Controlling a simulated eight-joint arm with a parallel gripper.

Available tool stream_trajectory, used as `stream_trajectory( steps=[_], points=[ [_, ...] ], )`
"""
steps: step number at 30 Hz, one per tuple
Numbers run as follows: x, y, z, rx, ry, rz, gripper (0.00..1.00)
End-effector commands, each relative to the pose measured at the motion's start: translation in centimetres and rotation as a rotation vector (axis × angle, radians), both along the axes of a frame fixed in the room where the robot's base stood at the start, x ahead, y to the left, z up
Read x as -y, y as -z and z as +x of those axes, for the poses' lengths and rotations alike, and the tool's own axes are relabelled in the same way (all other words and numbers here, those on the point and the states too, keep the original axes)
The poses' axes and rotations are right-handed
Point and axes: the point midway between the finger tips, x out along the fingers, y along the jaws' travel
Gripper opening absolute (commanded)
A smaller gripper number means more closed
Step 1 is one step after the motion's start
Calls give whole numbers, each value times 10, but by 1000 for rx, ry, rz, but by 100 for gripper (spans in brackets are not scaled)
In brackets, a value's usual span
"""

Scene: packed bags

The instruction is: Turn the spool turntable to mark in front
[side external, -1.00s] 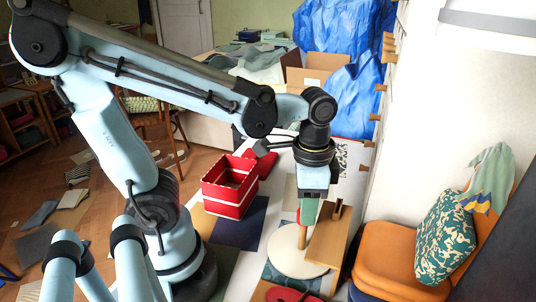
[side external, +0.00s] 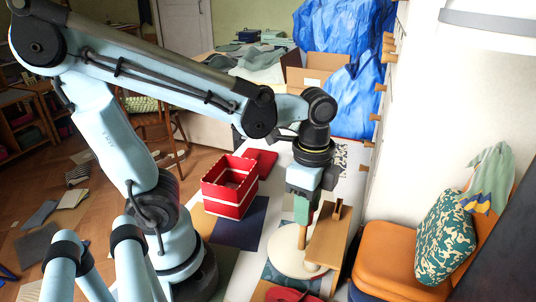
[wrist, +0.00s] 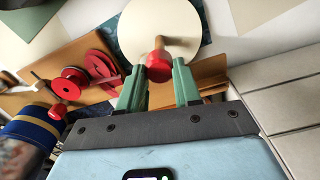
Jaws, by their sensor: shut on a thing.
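The turntable is a round cream disc (side external: 284,262) low in front of my arm; it also shows at the top of the wrist view (wrist: 133,38). A wooden peg with a red knob (wrist: 158,66) stands up from it. My gripper (side external: 301,222) points down over the disc, its green fingers at the top of the peg. In the wrist view my gripper (wrist: 158,82) has one finger on each side of the red knob, shut on it. The knob is hidden by the fingers in the side view. I cannot make out a mark on the disc.
A wooden board with an upright piece (side external: 328,240) stands close to the disc's right. Red spools (wrist: 72,80) sit on a wooden rack nearby. A red box (side external: 229,188) stands behind to the left, and an orange chair (side external: 385,258) is at the right.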

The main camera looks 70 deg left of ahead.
Motion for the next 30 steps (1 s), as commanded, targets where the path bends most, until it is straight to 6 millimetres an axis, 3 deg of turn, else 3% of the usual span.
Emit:
stream_trajectory(
  steps=[30],
  points=[
    [1, 0, -1, 3, 509, -2, 0]
  ],
)
